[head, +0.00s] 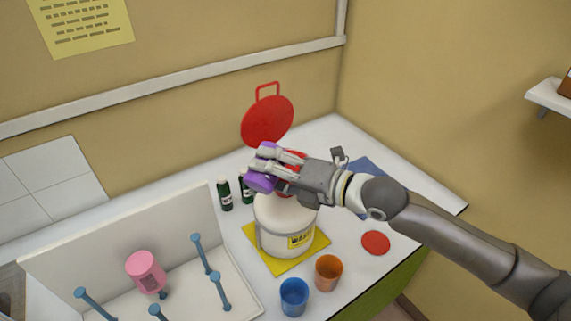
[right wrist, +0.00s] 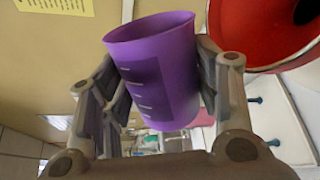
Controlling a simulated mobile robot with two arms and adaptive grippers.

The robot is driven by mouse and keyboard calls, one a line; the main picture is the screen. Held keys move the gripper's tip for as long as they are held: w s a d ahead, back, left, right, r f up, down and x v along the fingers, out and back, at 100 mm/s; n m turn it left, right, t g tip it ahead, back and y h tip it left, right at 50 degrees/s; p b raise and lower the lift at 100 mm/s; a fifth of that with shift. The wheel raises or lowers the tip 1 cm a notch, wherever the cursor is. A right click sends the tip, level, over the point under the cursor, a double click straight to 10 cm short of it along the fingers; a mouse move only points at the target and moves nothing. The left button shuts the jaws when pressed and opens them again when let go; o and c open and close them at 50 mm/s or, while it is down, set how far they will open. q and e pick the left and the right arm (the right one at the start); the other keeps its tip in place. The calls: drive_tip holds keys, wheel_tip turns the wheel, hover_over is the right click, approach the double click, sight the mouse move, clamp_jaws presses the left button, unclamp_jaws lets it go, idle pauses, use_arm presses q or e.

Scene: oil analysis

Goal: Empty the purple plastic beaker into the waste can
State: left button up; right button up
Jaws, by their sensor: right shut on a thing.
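My right gripper (head: 275,166) is shut on the purple plastic beaker (head: 259,182) and holds it above the waste can. In the right wrist view the purple beaker (right wrist: 158,70) sits between both fingers of my right gripper (right wrist: 158,85), with pale marks on its side. In the head view the beaker is tilted and partly hidden by the fingers. I cannot see what is in it. The white waste can (head: 270,238) stands on a yellow mat (head: 318,243), with its red lid (head: 267,122) raised behind. My left gripper is not in view.
A blue beaker (head: 294,297) and an orange beaker (head: 328,272) stand in front of the can. Dark bottles (head: 224,195) stand to its left. A white rack (head: 240,300) with blue pegs holds a pink beaker (head: 146,272). A red disc (head: 375,243) lies on the right.

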drive_tip(key=shift+f+m, duration=0.15)
drive_tip(key=shift+m, duration=0.25)
drive_tip(key=shift+w+d+r+m+g+p, duration=0.15)
drive_tip(key=shift+w+d+m, duration=0.1)
drive_tip(key=shift+w, duration=0.1)
drive_tip(key=shift+w+d+r+m+g+p, duration=0.1)
drive_tip(key=shift+w+m+g+p, duration=0.05)
drive_tip(key=shift+w+m, duration=0.15)
drive_tip(key=shift+w+d+r, duration=0.1)
drive_tip(key=shift+w, duration=0.2)
drive_tip(key=shift+w+d+r+m+b, duration=0.2)
drive_tip(key=shift+r+m+b, duration=0.1)
drive_tip(key=shift+m+b, duration=0.7)
drive_tip(key=shift+f+g+b, duration=0.1)
drive_tip(key=shift+g+b, duration=0.3)
drive_tip(key=shift+b, duration=0.1)
drive_tip(key=shift+w+f, duration=0.1)
